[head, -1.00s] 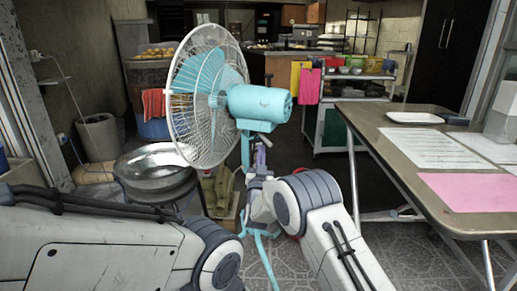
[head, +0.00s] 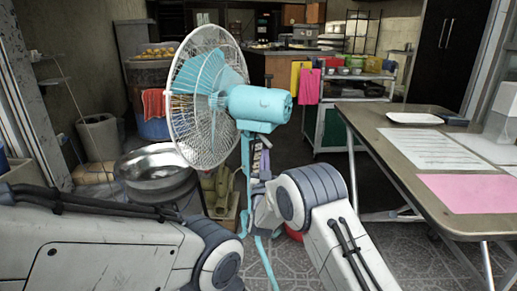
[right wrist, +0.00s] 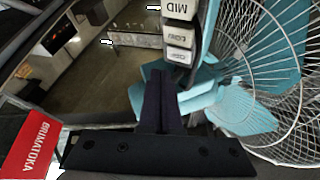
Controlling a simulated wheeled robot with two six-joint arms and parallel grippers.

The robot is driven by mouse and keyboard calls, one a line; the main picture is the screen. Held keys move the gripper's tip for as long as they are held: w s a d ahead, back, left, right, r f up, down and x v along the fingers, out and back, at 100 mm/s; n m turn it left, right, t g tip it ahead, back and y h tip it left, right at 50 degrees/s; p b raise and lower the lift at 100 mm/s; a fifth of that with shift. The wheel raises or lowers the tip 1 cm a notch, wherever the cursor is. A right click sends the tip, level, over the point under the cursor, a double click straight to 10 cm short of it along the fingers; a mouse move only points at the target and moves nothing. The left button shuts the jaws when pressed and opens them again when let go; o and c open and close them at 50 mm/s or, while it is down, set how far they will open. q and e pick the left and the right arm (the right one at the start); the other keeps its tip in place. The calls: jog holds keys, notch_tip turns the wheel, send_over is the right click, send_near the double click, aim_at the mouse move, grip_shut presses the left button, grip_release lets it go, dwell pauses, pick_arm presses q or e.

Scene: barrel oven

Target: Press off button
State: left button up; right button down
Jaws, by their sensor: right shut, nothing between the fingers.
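A teal standing fan (head: 262,108) with a white wire cage stands ahead in the head view. Its light button column (head: 256,155) is on the stand below the motor. In the right wrist view, a MID button (right wrist: 180,11), a button below it (right wrist: 180,37) and a lower, partly visible button (right wrist: 179,56), likely OFF, form a column. My right gripper (right wrist: 160,76) is shut and empty, its dark fingertips just below and left of the lowest button. I cannot tell whether they touch it. My left arm is at lower left; its gripper is out of view.
A table (head: 385,128) with papers stands at the right. A metal bowl (head: 158,174) stands left of the fan stand. A red sign (right wrist: 30,146) shows at lower left in the right wrist view. The fan cage (right wrist: 293,128) is close on the right there.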

jog(key=shift+s+d, duration=0.5)
jog(key=shift+s, duration=0.4)
jog(key=shift+s+d, duration=0.45)
jog(key=shift+s, duration=0.45)
jog(key=s+a+r+n+g+y+p, duration=0.1)
jog(key=s+a+n+g+y+p, duration=0.15)
jog(key=s+a+g+y, duration=0.3)
jog(key=s+a+f+n+g, duration=0.2)
jog(key=s+a+n+g, duration=0.15)
jog(key=s+g, duration=0.55)
jog(key=s+d+f+n+g+h+p, duration=0.1)
jog(key=s+d+g, duration=0.3)
jog(key=s, duration=0.7)
jog(key=s+d+n+g+h, duration=0.15)
jog(key=s+d, duration=0.35)
jog(key=s, duration=0.6)
jog(key=s+d+f+n+g+h+p, duration=0.1)
jog(key=s+d+g+h, duration=0.3)
jog(key=s, duration=0.7)
notch_tip(320, 180, up, 38)
jog(key=t+y+p, duration=0.1)
jog(key=y+p, duration=0.1)
jog(key=p, duration=3.5)
